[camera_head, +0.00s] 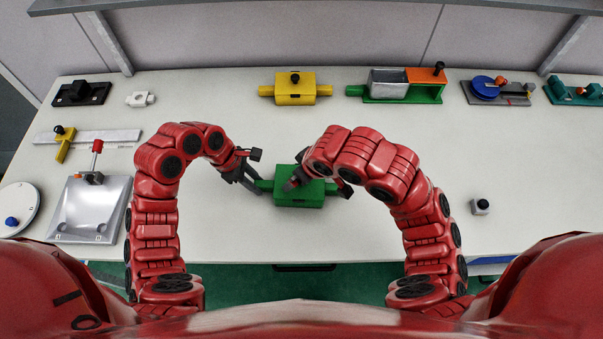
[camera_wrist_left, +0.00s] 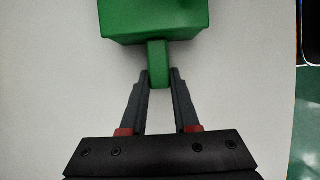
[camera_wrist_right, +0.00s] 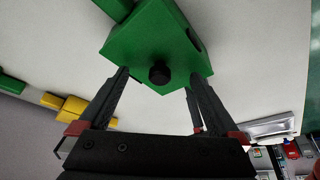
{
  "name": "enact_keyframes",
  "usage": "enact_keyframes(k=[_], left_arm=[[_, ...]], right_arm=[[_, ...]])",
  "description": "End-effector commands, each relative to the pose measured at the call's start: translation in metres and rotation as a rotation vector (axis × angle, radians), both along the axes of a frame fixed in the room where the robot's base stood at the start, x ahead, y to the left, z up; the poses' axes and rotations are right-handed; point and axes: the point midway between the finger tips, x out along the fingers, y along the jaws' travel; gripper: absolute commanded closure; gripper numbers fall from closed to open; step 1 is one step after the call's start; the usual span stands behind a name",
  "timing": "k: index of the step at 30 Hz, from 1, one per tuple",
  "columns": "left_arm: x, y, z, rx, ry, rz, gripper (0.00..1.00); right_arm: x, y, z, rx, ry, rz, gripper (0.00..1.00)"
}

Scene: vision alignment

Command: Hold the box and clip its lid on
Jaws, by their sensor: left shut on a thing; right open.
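The green box (camera_head: 312,198) stands on the table in front of me, with side tabs. My left gripper (camera_head: 255,187) is shut on its left tab; the left wrist view shows the tab (camera_wrist_left: 159,60) between the fingers, and the box body (camera_wrist_left: 155,20) beyond. My right gripper (camera_wrist_right: 156,82) is open over the box; the right wrist view shows the black knob (camera_wrist_right: 159,73) on the green top (camera_wrist_right: 150,40) between its fingertips, seemingly untouched. In the head view my right arm hides part of the top. I cannot tell whether the lid is clipped.
A yellow box (camera_head: 295,90) with a black knob stands behind. A green holder (camera_head: 400,92) with grey and orange parts is to its right. The table around the green box is clear.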

Motion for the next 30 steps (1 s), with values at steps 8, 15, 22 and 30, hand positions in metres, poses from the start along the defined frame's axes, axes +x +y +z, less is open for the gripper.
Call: enact_keyframes(k=[8,15,22,30], left_arm=[[0.0000,0.0000,0.0000,0.000,0.000,0.000,1.00],[0.0000,0.0000,0.0000,0.000,0.000,0.000,1.00],[0.0001,-0.0001,0.0001,0.000,0.000,0.000,1.00],[0.0001,-0.0001,0.0001,0.000,0.000,0.000,1.00]], right_arm=[[-0.0001,0.0000,-0.0021,-0.001,0.001,0.000,0.02],[-0.0003,0.0007,-0.0088,0.002,0.002,0.001,0.02],[0.0001,0.0005,-0.0095,0.002,0.001,0.000,0.02],[0.0007,0.0004,-0.0001,0.003,0.000,-0.001,0.02]])
